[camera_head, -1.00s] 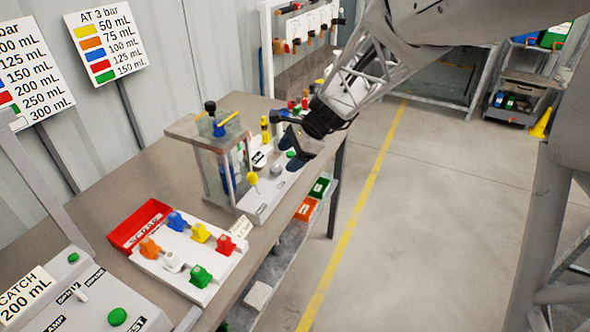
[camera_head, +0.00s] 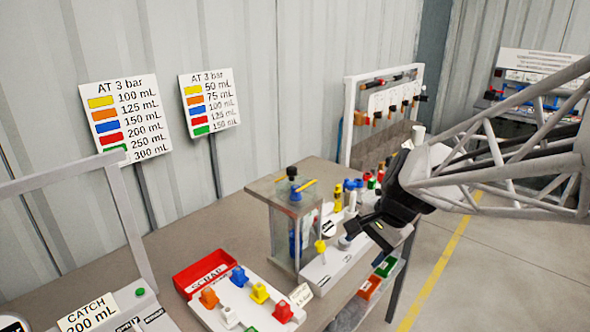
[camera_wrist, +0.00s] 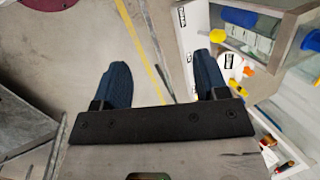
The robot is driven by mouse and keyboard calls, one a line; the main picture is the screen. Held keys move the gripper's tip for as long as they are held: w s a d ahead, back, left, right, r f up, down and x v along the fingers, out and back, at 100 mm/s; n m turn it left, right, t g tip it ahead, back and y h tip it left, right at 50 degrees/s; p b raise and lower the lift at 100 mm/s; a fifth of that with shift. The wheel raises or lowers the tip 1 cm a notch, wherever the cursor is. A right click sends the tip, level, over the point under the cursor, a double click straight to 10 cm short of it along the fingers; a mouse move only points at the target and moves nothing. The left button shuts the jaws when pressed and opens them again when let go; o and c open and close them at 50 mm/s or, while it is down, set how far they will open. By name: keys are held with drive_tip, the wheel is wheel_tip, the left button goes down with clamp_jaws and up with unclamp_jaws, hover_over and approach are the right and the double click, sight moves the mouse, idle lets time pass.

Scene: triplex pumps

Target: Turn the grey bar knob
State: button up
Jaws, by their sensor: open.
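A small grey knob (camera_head: 343,243) shows on the white base of the pump unit (camera_head: 325,269), in front of the clear-walled box; at this size I cannot tell whether it is the bar knob or how it is turned. My gripper (camera_head: 367,232) is just to the right of it in the head view, tilted down over the right side of the base, and partly hides it. The pump unit is to the right of the right finger there.
The clear-walled box (camera_head: 296,230) stands close left of my gripper. A yellow knob (camera_head: 320,246) and several coloured fittings are close by. A red scrap tray (camera_head: 187,284) and a panel of coloured plugs (camera_head: 240,308) lie nearer. Floor at right is open.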

drive_tip(key=shift+s+a+r+n+h, duration=0.1)
drive_tip(key=shift+s+r+n+h, duration=0.1)
drive_tip(key=shift+s+n, duration=0.4)
drive_tip(key=shift+s+a+r+n+h, duration=0.1)
drive_tip(key=shift+s+r+n, duration=0.15)
drive_tip(key=shift+s, duration=0.65)
drive_tip(key=shift+c, duration=0.5)
drive_tip(key=shift+c, duration=0.9)
drive_tip(key=w+f+n+h, duration=0.1)
drive_tip(key=w+f, duration=0.2)
drive_tip(key=w, duration=0.6)
drive_tip(key=w+d+f+n+g+h, duration=0.1)
drive_tip(key=w+f, duration=0.3)
drive_tip(key=w, duration=0.4)
drive_tip(key=w+d+f+n+h, duration=0.1)
drive_tip(key=w+f, duration=0.3)
drive_tip(key=w, duration=0.5)
drive_tip(key=shift+w+d+n+g, duration=0.15)
drive_tip(key=shift+w+n+g, duration=0.2)
drive_tip(key=shift+n+g, duration=0.1)
drive_tip(key=shift+f, duration=3.9)
